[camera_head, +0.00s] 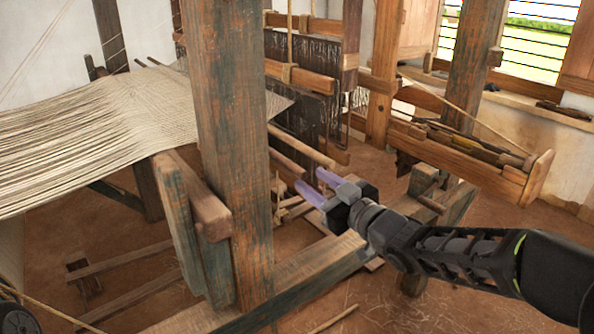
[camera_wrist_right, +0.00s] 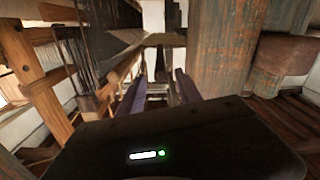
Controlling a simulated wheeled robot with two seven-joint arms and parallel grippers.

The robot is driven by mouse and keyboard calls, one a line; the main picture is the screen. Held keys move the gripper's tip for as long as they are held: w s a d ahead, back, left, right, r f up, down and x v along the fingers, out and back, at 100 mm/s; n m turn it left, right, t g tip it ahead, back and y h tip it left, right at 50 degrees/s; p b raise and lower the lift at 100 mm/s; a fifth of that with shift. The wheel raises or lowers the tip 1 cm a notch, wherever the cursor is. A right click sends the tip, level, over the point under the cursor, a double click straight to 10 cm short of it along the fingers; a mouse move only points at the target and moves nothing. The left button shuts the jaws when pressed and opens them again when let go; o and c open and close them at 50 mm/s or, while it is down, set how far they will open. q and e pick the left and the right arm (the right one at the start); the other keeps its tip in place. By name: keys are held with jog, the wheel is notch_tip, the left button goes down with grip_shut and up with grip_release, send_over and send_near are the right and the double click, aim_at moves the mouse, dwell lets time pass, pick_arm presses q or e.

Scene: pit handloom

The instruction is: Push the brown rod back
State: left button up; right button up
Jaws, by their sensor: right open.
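Two brown wooden rods stick out from behind the thick post in the head view. The upper rod (camera_head: 302,146) is longer and ends just above my right fingertips. The lower rod (camera_head: 287,163) ends close to the left fingertip. I cannot tell which one is the brown rod of the task. My right gripper (camera_head: 308,179) is open, with its two pale purple fingers pointing up and left toward the rod ends. The fingers also show in the right wrist view (camera_wrist_right: 158,88), apart, with nothing clearly held between them. Contact with a rod cannot be made out. My left gripper is not in view.
A thick weathered post (camera_head: 232,130) stands left of the gripper. Pale warp threads (camera_head: 80,130) stretch to the left. A low beam (camera_head: 310,268) runs under the gripper. A wooden trough (camera_head: 470,165) is at the right. Bare earth floor (camera_head: 400,312) lies at the front.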

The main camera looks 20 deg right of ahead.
aim_at(305, 176)
jog(key=x, duration=0.6)
jog(key=shift+w+p, duration=0.25)
jog(key=shift+p, duration=0.05)
grip_shut()
dwell(1.1)
